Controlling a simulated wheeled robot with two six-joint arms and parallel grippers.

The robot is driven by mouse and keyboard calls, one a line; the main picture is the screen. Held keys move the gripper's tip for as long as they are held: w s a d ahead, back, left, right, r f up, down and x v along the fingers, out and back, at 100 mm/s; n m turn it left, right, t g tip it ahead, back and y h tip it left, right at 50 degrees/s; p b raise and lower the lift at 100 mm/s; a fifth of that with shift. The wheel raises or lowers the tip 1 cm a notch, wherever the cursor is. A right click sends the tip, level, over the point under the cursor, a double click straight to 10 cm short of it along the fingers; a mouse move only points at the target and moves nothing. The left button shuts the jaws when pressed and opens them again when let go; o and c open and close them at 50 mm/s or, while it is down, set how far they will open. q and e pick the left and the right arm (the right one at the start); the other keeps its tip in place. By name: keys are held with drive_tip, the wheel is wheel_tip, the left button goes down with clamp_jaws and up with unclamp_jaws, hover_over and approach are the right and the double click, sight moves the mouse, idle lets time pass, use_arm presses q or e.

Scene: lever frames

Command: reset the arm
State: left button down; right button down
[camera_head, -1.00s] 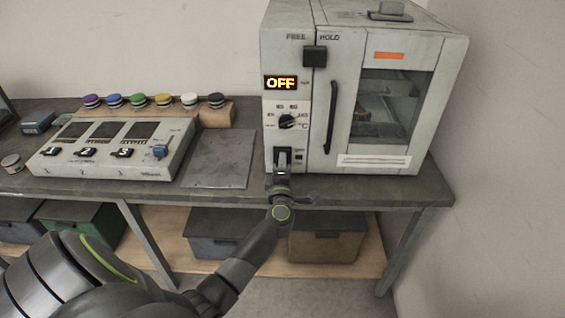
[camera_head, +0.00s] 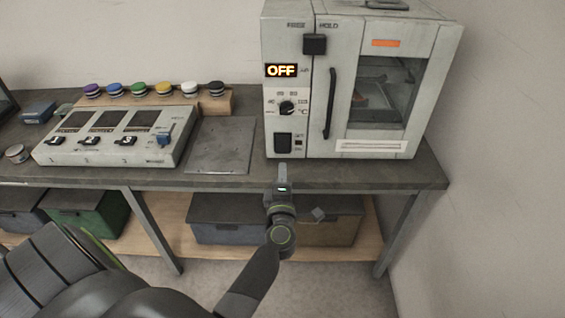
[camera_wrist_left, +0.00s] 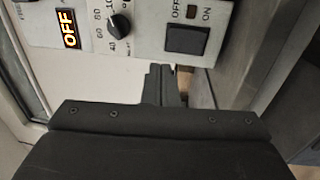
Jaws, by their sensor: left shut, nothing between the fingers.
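My left gripper (camera_head: 283,172) is shut and empty. In the head view it shows just below the oven's lower front, over the table's front edge, apart from the panel. In the left wrist view its dark fingers (camera_wrist_left: 163,85) point at the panel below the black power switch (camera_wrist_left: 186,39). The grey oven (camera_head: 375,149) stands at the right of the table, door closed, with its display (camera_head: 281,70) reading OFF. The switch also shows in the head view (camera_head: 283,143), below the black knob (camera_head: 287,108). My right gripper is not in view.
The table (camera_head: 330,176) also carries a control box (camera_head: 110,152) with several small levers, a row of coloured discs (camera_head: 163,89) on a wooden block, and a bare metal plate (camera_head: 221,146). Storage boxes (camera_head: 226,220) sit on the shelf below. A wall bounds the right.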

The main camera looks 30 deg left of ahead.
use_arm(q)
drive_tip(key=shift+s+d+r, duration=0.15)
drive_tip(key=shift+s+d, duration=0.3)
drive_tip(key=shift+s, duration=0.35)
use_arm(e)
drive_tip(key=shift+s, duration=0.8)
use_arm(q)
drive_tip(key=s+d+f+m+g+h, duration=0.1)
drive_tip(key=s+f+m+g+h, duration=0.15)
drive_tip(key=s+f+m, duration=0.65)
drive_tip(key=s+d+f+m+g+h, duration=0.1)
drive_tip(key=d+f+m+h, duration=0.15)
drive_tip(key=f, duration=1.15)
drive_tip(key=s+f+m+g+h, duration=0.2)
drive_tip(key=s+f+m+h, duration=0.25)
drive_tip(key=f, duration=0.75)
drive_tip(key=s+a+f+m+g, duration=0.1)
drive_tip(key=s+f, duration=0.4)
drive_tip(key=s, duration=0.5)
drive_tip(key=s+a+f+m+g, duration=0.1)
drive_tip(key=s+f+m+g, duration=0.3)
drive_tip(key=s, duration=0.6)
drive_tip(key=s+a+f+m+g, duration=0.1)
drive_tip(key=s+f+g, duration=0.4)
drive_tip(key=s, duration=0.6)
drive_tip(key=shift+f+m, duration=0.4)
drive_tip(key=shift+m, duration=0.4)
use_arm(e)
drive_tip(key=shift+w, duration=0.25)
